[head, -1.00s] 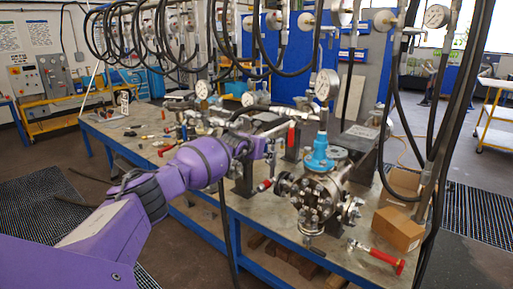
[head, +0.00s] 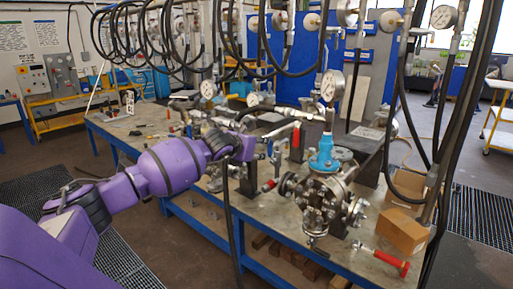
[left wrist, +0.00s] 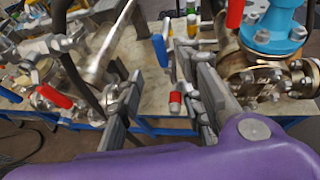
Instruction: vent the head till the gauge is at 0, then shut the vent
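The steel flanged vessel (head: 322,192) with its blue head (head: 323,156) stands on the bench, right of centre in the head view. A white-faced gauge (head: 332,86) rises above the head; its needle is too small to read. The blue head also shows at the upper right of the left wrist view (left wrist: 275,25). My left gripper (head: 262,148) is left of the vessel, apart from it. In the left wrist view its fingers (left wrist: 160,75) are spread, with a red-tipped fitting (left wrist: 176,97) seen between them. I cannot tell which handle is the vent. My right gripper is out of view.
A red-handled tool (head: 390,262) and cardboard boxes (head: 402,232) lie at the bench's right end. A blue lever (left wrist: 160,50) and red handles (left wrist: 52,96) stand close around the fingers. Black hoses (head: 432,120) hang over the bench.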

